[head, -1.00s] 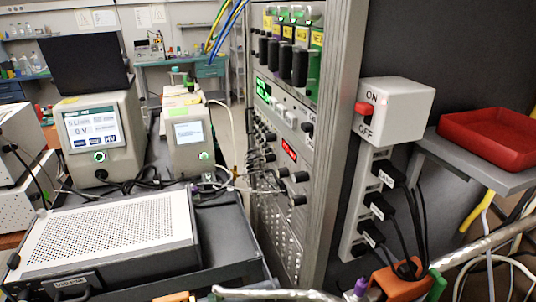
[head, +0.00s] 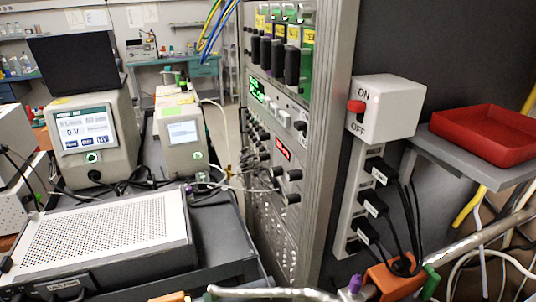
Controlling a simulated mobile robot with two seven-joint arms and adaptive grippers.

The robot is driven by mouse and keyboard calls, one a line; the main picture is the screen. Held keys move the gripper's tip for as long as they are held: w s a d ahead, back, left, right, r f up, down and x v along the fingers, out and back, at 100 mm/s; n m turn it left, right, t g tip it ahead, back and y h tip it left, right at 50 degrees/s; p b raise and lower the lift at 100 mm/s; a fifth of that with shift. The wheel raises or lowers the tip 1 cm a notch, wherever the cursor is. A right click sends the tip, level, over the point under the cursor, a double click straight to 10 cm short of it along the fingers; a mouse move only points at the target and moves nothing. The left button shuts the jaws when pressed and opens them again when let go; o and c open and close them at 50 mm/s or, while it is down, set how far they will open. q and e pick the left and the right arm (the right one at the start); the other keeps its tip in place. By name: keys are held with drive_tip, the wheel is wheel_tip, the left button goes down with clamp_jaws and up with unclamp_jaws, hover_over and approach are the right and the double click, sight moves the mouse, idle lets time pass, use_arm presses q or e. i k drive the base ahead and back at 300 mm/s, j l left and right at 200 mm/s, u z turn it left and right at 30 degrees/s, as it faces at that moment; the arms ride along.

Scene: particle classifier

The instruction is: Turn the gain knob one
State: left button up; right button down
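Several black knobs stick out of the tall instrument rack (head: 328,130) in the middle of the view. Two of them, an upper knob (head: 293,174) and a lower knob (head: 292,198), sit below a small red display (head: 283,150). More small dark knobs run down the left side of the rack. Their labels are too small to read, so I cannot tell which one is gain knob one.
A white ON/OFF switch box (head: 395,105) and a power strip (head: 347,215) with black plugs are right of the rack. A red tray (head: 487,135) rests on a grey shelf. A perforated instrument (head: 105,230) is at lower left.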

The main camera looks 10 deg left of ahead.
sight(264, 156)
drive_tip(key=i+j+z, duration=0.15)
drive_tip(key=j, duration=0.3)
drive_tip(key=j+z, duration=0.15)
drive_tip(key=j, duration=0.3)
drive_tip(key=i+j+z, duration=0.1)
drive_tip(key=j, duration=0.35)
